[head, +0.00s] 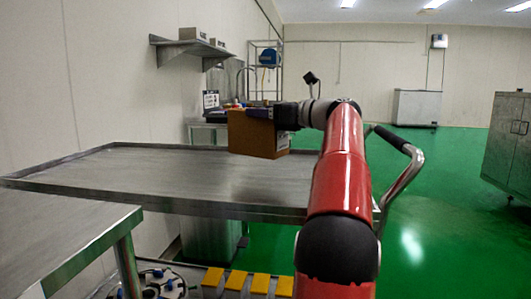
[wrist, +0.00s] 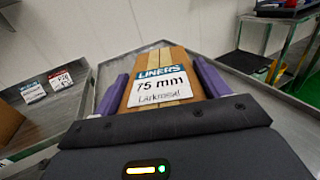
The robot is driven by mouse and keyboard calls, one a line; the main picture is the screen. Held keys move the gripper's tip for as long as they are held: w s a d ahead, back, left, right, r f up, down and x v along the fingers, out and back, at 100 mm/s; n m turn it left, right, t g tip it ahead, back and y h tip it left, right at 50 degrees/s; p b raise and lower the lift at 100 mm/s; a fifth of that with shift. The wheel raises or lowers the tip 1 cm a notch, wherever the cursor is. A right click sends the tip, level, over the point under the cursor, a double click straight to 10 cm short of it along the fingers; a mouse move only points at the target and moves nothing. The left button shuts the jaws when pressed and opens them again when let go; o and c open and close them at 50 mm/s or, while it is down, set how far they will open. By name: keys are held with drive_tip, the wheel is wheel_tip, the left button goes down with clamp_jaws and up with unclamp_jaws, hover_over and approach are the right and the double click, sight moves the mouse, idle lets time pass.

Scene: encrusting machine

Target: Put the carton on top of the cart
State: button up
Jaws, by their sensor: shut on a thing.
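The brown carton (head: 252,138) is held over the far right part of the cart. In the wrist view, the carton (wrist: 181,60) carries a label reading "LINERS 75 mm". My gripper (head: 272,112) is shut on it, with a purple finger on each side; the fingers also show in the wrist view (wrist: 160,82). The cart (head: 150,172) has a flat steel top with a raised rim and a curved handle at the right. Its top is otherwise bare. I cannot tell whether the carton's underside touches it.
A steel table (head: 65,235) stands at the near left. Yellow blocks (head: 235,281) lie low in front. A wall shelf (head: 190,48) holds boxes. A steel cabinet (head: 508,145) stands at right, with open green floor between. Another brown box (wrist: 8,122) shows at the wrist view's left.

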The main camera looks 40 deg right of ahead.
sight(283, 138)
drive_tip(key=shift+f+b, duration=1.15)
drive_tip(key=shift+f, duration=2.25)
drive_tip(key=shift+f, duration=0.1)
drive_tip(key=o, duration=1.7)
drive_tip(key=shift+s+d, duration=0.15)
drive_tip(key=shift+s, duration=0.15)
drive_tip(key=v, duration=0.7)
